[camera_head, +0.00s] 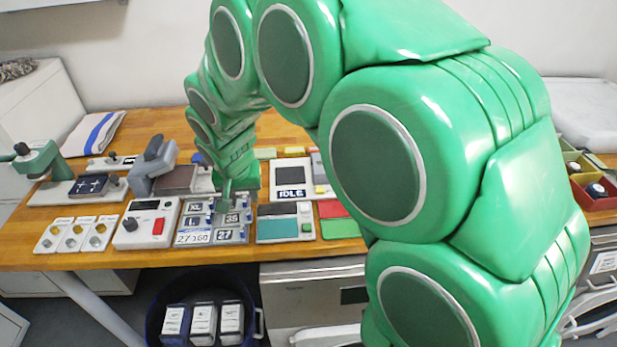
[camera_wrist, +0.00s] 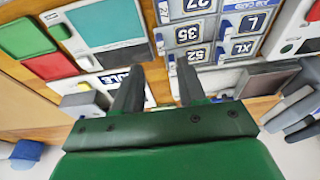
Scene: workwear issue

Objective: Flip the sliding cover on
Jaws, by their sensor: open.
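My gripper (camera_head: 227,190) is open and empty; in the wrist view its two dark fingers (camera_wrist: 158,82) stand apart with nothing between them. It hangs over the grey size panel (camera_head: 187,228), which has labels such as XL, L and 35, and small blue tabs. The panel also shows beyond the fingers in the wrist view (camera_wrist: 178,37). Beside it lies a flat unit with a teal and a dark face (camera_head: 277,229), also in the wrist view (camera_wrist: 107,22). I cannot tell which part is the sliding cover. My arm hides part of the bench.
A white box with a red button (camera_head: 157,227) and a lever press (camera_head: 152,168) stand left of the panel. An IDLE display unit (camera_head: 291,193) lies behind the teal unit. Red and green pads (camera_head: 338,228) lie to the right. A dark blue bin (camera_head: 257,322) stands below the bench's front edge.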

